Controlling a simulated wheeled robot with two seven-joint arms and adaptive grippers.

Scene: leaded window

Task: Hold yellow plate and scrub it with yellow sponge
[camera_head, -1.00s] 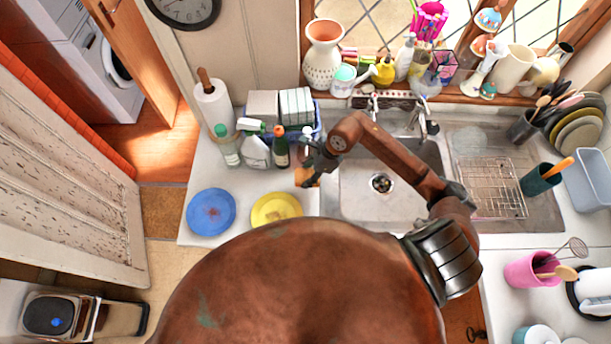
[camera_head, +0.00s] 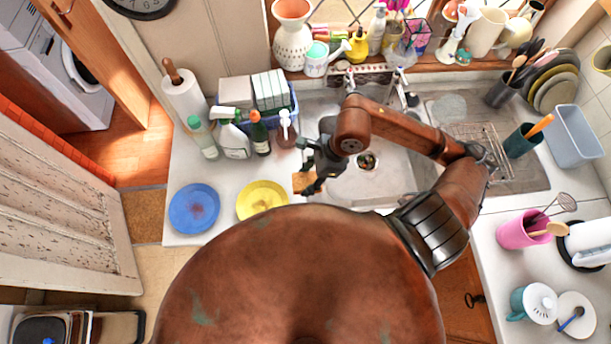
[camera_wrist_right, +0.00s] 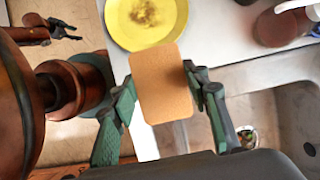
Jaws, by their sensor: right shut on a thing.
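The yellow plate (camera_head: 262,199) lies on the counter left of the sink, its near edge partly hidden by my body. In the right wrist view, the yellow plate (camera_wrist_right: 122,32) shows a brown stain near its middle. My right gripper (camera_head: 308,178) is shut on the yellow sponge (camera_head: 301,183), right of the plate over the counter by the sink edge. In the right wrist view, the orange-yellow sponge (camera_wrist_right: 160,85) sits between the fingers and overlaps the plate's edge in the picture. My left gripper (camera_wrist_right: 68,32) shows there left of the plate, its fingers apart and empty.
A blue plate (camera_head: 194,208) with a stain lies left of the yellow one. Behind stand a soap dispenser (camera_head: 286,130), several bottles, and a paper towel roll (camera_head: 186,97). The sink (camera_head: 385,185) is at the right, with a wire rack (camera_head: 490,145) beyond it.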

